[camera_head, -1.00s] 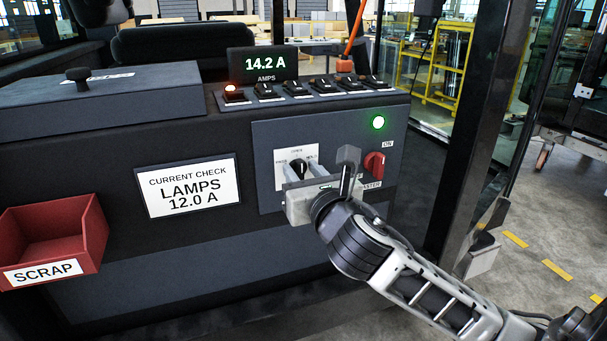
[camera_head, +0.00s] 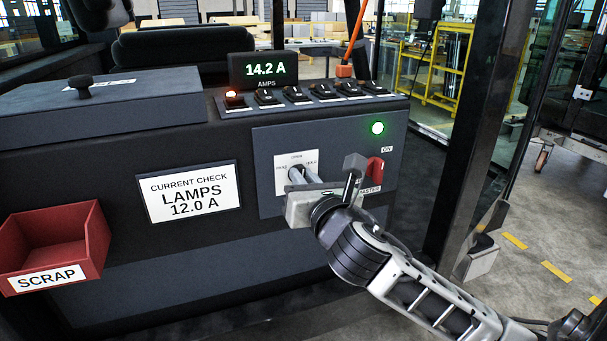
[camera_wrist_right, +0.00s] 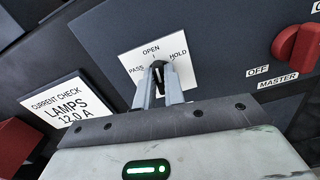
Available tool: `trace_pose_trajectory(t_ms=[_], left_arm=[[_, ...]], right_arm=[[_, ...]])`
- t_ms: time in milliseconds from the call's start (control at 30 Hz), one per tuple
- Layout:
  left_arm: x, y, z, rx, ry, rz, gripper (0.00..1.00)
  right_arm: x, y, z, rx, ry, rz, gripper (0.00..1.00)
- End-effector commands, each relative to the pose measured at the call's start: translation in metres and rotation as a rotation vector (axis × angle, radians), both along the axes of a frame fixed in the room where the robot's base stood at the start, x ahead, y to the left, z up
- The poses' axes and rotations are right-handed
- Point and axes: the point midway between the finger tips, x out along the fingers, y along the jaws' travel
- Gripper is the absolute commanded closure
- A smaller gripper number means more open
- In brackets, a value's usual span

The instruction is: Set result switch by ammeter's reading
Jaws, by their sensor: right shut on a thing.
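The result switch (camera_wrist_right: 157,75) is a black knob on a white plate marked PASS, OPEN and HOLD; in the right wrist view its pointer looks to be up near OPEN. My right gripper (camera_head: 301,175) is shut on this knob, with a finger on each side (camera_wrist_right: 160,83). The ammeter (camera_head: 264,70) reads 14.2 A in green. The card (camera_head: 189,191) reads CURRENT CHECK, LAMPS 12.0 A. My left gripper is out of view.
A red master switch (camera_head: 375,169) sits just right of my gripper, under a lit green lamp (camera_head: 377,128). A row of rocker switches (camera_head: 296,94) runs below the ammeter, the leftmost glowing orange. A red SCRAP bin (camera_head: 52,245) is at the left.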

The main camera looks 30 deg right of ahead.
Motion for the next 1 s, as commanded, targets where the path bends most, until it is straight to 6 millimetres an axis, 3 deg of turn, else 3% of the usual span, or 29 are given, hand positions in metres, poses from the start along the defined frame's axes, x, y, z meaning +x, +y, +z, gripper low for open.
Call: trace_pose_trajectory(t_ms=[600,1000], left_arm=[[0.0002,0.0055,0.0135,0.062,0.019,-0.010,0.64],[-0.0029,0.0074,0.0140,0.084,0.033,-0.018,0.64]], right_arm=[[-0.0010,-0.0030,-0.0005,0.548,-0.128,-0.002,1.00],[-0.0013,-0.0040,-0.0028,0.810,-0.191,-0.002,1.00]])
